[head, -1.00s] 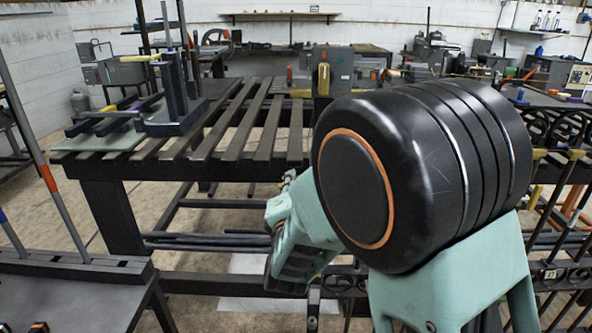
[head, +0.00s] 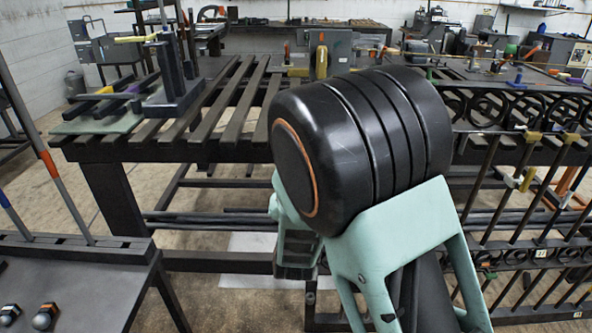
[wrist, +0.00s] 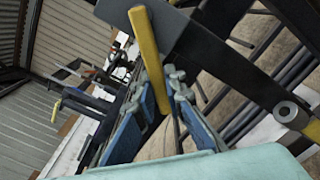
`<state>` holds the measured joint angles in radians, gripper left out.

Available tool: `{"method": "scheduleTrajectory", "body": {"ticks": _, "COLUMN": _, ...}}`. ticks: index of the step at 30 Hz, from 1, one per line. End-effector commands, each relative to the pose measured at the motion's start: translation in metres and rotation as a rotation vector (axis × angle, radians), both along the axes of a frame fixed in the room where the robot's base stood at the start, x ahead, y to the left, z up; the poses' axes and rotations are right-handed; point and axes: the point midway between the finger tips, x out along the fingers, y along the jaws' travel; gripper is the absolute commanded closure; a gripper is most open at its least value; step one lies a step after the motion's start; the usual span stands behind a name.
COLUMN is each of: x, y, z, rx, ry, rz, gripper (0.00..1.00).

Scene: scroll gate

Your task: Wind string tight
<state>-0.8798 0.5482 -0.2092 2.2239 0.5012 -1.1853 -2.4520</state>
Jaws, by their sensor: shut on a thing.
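My gripper (wrist: 158,88) shows in the wrist view, with its blue-padded fingers on either side of a yellow handle (wrist: 145,45). In the head view my arm hides the gripper. A yellow upright handle (head: 321,62) stands in front of a grey box (head: 301,50) on the slatted table, just beyond my arm; I cannot tell if it is the same handle. A thin yellowish string (head: 480,62) runs right from near the box.
The slatted dark table (head: 232,115) lies ahead, with a dark upright stand (head: 172,85) at its left. A scrollwork gate (head: 520,115) with dark bars is at the right. A low bench (head: 75,275) with leaning rods is at the near left.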

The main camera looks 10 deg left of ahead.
Motion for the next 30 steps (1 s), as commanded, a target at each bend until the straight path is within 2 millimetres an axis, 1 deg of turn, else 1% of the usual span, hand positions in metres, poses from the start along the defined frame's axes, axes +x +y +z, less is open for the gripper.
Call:
{"method": "scheduleTrajectory", "body": {"ticks": 2, "x": 0.000, "y": 0.000, "z": -0.001, "rx": 0.001, "ry": 0.002, "rz": 0.000, "gripper": 1.00}}
{"method": "scheduleTrajectory", "body": {"ticks": 3, "x": 0.000, "y": 0.000, "z": -0.001, "rx": 0.001, "ry": 0.002, "rz": 0.000, "gripper": 0.89}}
{"method": "scheduleTrajectory", "body": {"ticks": 8, "x": 0.000, "y": 0.000, "z": -0.001, "rx": 0.001, "ry": 0.002, "rz": 0.000, "gripper": 0.71}}
{"method": "scheduleTrajectory", "body": {"ticks": 16, "x": -0.001, "y": 0.000, "z": 0.000, "rx": 0.002, "ry": 0.000, "rz": 0.000, "gripper": 0.71}}
{"method": "scheduleTrajectory", "body": {"ticks": 20, "x": -0.008, "y": -0.001, "z": 0.000, "rx": 0.002, "ry": 0.000, "rz": 0.001, "gripper": 0.71}}
{"method": "scheduleTrajectory", "body": {"ticks": 23, "x": -0.022, "y": -0.005, "z": 0.000, "rx": 0.001, "ry": 0.003, "rz": 0.001, "gripper": 0.71}}
{"method": "scheduleTrajectory", "body": {"ticks": 30, "x": -0.072, "y": -0.016, "z": 0.000, "rx": 0.001, "ry": 0.003, "rz": 0.003, "gripper": 0.71}}
